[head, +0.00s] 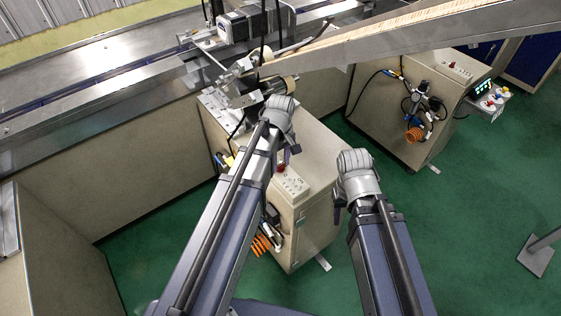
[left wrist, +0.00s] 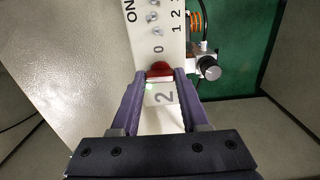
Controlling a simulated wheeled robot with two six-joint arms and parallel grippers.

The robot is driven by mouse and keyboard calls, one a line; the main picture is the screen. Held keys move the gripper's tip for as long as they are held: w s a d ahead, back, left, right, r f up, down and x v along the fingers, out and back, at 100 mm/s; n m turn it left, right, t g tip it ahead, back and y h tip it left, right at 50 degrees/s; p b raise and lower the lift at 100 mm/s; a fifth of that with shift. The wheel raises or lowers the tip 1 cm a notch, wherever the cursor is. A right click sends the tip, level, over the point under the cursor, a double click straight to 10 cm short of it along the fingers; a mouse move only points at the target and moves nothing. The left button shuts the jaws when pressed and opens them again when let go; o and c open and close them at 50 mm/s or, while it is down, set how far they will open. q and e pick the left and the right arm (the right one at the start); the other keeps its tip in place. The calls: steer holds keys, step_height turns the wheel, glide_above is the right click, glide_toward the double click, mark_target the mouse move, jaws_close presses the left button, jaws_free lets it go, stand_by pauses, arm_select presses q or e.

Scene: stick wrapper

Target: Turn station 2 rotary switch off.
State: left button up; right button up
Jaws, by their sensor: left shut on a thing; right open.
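The station 2 cabinet (head: 312,215) is a beige box with a light control panel (head: 292,183) on its top edge. In the head view my left gripper (head: 287,157) reaches down to the panel, and the switch (head: 281,168) is partly covered. My right gripper (head: 338,206) is open, right of the cabinet, touching nothing visible.
Small switches marked "ON", "0", "1", "2" (left wrist: 153,18) line the panel. A silver-black knob (left wrist: 208,67) and an orange coiled hose (left wrist: 196,25) are beside it. A similar cabinet (head: 400,110) stands at the back right.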

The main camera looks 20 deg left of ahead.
arm_select(q)
jaws_close()
steer(key=shift+m, duration=0.3)
steer(key=m, duration=0.3)
steer(key=shift+m, duration=0.3)
steer(key=m, duration=0.4)
steer(key=shift+m, duration=0.3)
steer(key=m, duration=0.4)
steer(key=shift+m, duration=2.1)
